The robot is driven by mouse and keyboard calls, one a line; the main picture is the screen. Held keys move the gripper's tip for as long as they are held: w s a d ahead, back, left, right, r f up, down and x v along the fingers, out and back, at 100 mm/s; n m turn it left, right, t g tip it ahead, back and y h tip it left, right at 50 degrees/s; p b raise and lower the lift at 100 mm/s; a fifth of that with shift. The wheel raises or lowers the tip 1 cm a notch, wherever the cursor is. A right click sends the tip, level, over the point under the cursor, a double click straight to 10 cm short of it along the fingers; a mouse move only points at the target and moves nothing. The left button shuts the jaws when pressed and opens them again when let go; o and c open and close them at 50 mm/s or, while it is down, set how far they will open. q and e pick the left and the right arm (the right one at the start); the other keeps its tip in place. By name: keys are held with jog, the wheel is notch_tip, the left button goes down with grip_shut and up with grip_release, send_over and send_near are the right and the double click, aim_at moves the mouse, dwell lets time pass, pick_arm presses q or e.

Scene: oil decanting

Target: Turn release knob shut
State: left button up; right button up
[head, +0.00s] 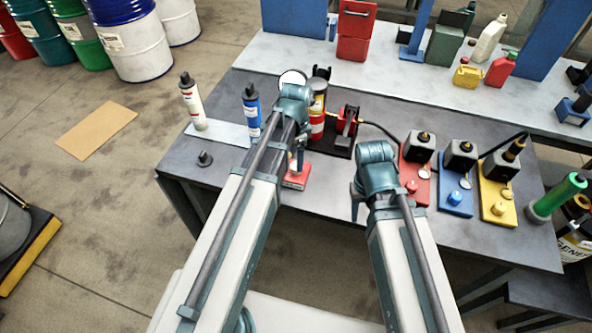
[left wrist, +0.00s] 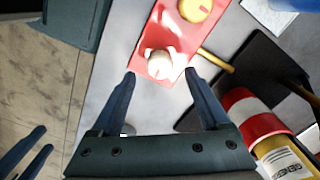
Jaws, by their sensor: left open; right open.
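A red plate (left wrist: 158,40) lies under my left gripper in the left wrist view. On it is a pale round knob (left wrist: 160,62) with a reddish middle, and a yellow knob (left wrist: 196,9) beyond it. My left gripper (left wrist: 160,76) is open, one finger on each side of the pale knob; whether they touch it cannot be told. In the head view the red plate (head: 296,179) is partly hidden by my left arm, and the left gripper (head: 299,152) points down over it. My right gripper (head: 357,203) hangs near the table's front edge, mostly hidden by its wrist.
A red and yellow bottle (head: 318,108) and a red jack (head: 347,122) stand on a black tray behind. White (head: 192,104) and blue (head: 252,112) bottles stand left. Red (head: 414,180), blue (head: 455,197) and yellow (head: 497,205) bases with knobs sit right.

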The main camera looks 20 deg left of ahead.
pick_arm(q)
notch_tip(320, 180, down, 4)
jog(key=b, duration=0.2)
jog(key=shift+r+b, duration=0.15)
jog(key=shift+b, duration=0.15)
grip_shut()
